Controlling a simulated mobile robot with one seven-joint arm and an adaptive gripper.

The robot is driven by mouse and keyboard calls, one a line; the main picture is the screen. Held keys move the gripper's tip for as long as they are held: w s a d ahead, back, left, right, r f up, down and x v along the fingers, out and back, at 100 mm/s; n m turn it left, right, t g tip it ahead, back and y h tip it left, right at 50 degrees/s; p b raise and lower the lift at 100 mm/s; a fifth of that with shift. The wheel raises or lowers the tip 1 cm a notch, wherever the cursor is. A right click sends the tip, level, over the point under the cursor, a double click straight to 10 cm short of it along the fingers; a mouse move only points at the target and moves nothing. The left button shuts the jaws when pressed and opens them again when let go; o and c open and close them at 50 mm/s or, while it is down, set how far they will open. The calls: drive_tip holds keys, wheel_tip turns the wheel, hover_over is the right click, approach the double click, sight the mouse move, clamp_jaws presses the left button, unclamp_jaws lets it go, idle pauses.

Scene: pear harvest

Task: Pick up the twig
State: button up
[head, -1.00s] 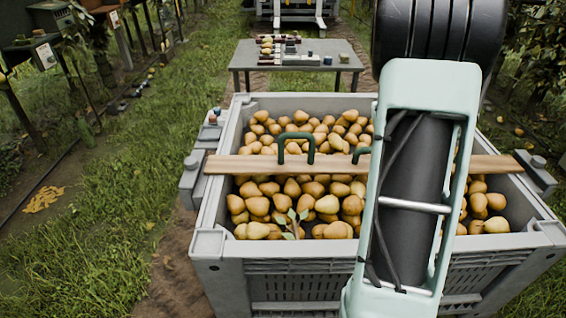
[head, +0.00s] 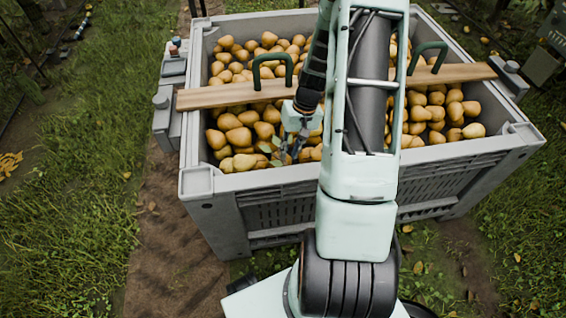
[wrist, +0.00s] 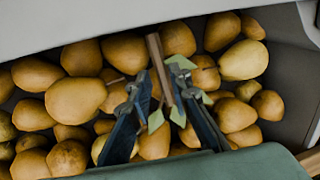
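The twig (wrist: 156,58) is a brown stick with several green leaves, lying on the pears in the bin. In the wrist view it runs between the two fingers of my gripper (wrist: 162,80). The fingers are apart, one on each side of the stick, with gaps visible, so the gripper looks open around it. In the head view my gripper (head: 291,152) points down into the near part of the bin. Some green leaves of the twig (head: 265,148) show beside it; the rest is hidden by the gripper and arm.
The grey bin (head: 213,182) is full of yellow-brown pears (head: 238,136). Its near wall is close to my gripper. A wooden plank (head: 215,95) with green handles (head: 271,61) lies across the bin behind the gripper. Grass lies to both sides.

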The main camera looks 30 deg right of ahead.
sight(287, 162)
drive_tip(key=f+b, duration=0.1)
drive_tip(key=f, duration=0.1)
drive_tip(key=a+f, duration=0.1)
drive_tip(key=f, duration=0.2)
drive_tip(key=shift+s+b, duration=0.15)
drive_tip(key=shift+b, duration=0.2)
drive_tip(key=shift+c, duration=0.4)
clamp_jaws()
